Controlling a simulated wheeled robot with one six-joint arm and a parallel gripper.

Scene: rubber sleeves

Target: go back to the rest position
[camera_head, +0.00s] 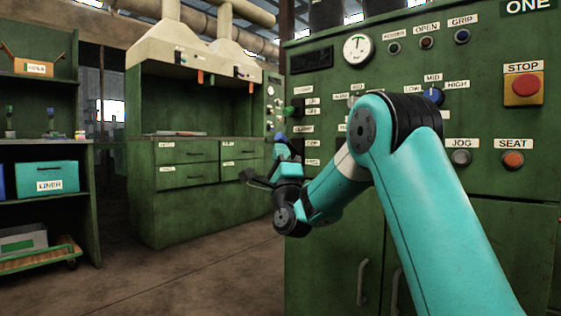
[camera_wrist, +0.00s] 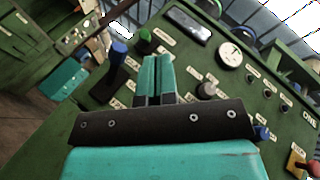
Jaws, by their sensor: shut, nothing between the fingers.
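My gripper (camera_wrist: 158,75) shows in the wrist view with its two teal fingers side by side and shut, nothing between them. Behind the fingers is the green control panel (camera_wrist: 190,60). In the head view my teal arm reaches across the front of the panel (camera_head: 475,75) and bends down to the left. My gripper (camera_head: 281,148) is partly hidden behind my own wrist there. A blue-topped lever (camera_wrist: 118,55) and a green knob (camera_wrist: 145,38) stand near the fingers in the wrist view; I cannot tell the exact gap.
The panel carries a gauge (camera_head: 357,49), a red stop button (camera_head: 526,86) and several labelled knobs. A green fume-hood bench (camera_head: 200,190) stands at the back left. A shelf (camera_head: 40,145) with a teal liner box (camera_head: 47,178) is at far left. The floor (camera_head: 190,275) between is clear.

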